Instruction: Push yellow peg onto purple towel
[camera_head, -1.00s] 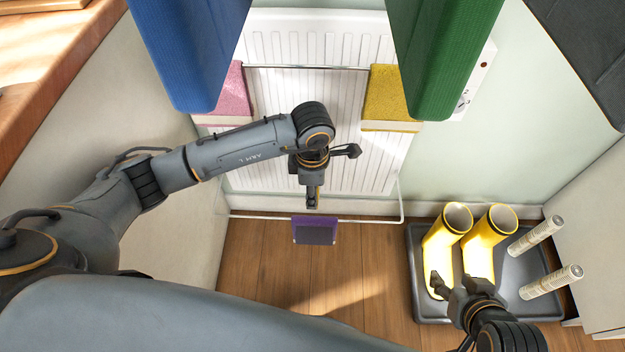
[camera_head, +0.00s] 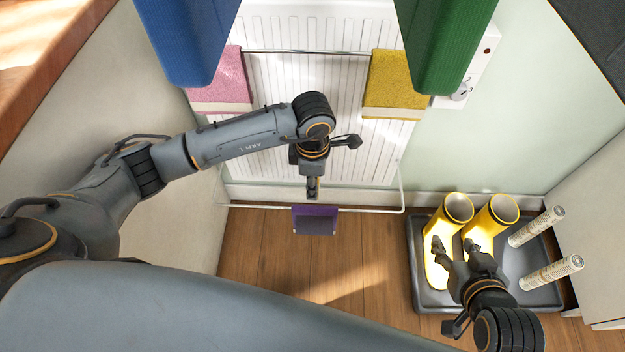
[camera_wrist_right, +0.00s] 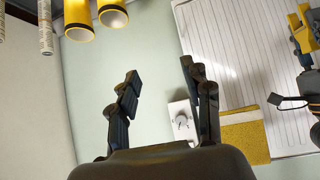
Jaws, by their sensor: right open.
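The purple towel (camera_head: 315,221) hangs over the low rail in front of the radiator, in the head view. My left gripper (camera_head: 313,190) points down just above the towel's top edge. In the right wrist view, a yellow peg (camera_wrist_right: 303,27) shows at my left gripper's fingers (camera_wrist_right: 303,40), which appear shut on it. In the head view, the fingers mostly hide the peg. I cannot tell if it touches the towel. My right gripper (camera_head: 454,250) is open and empty over the yellow boots, and its spread fingers (camera_wrist_right: 160,92) fill the middle of the right wrist view.
A pink towel (camera_head: 222,78) and a yellow towel (camera_head: 394,82) hang higher up. Blue (camera_head: 188,40) and green (camera_head: 446,45) hanging shapes block the upper foreground.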

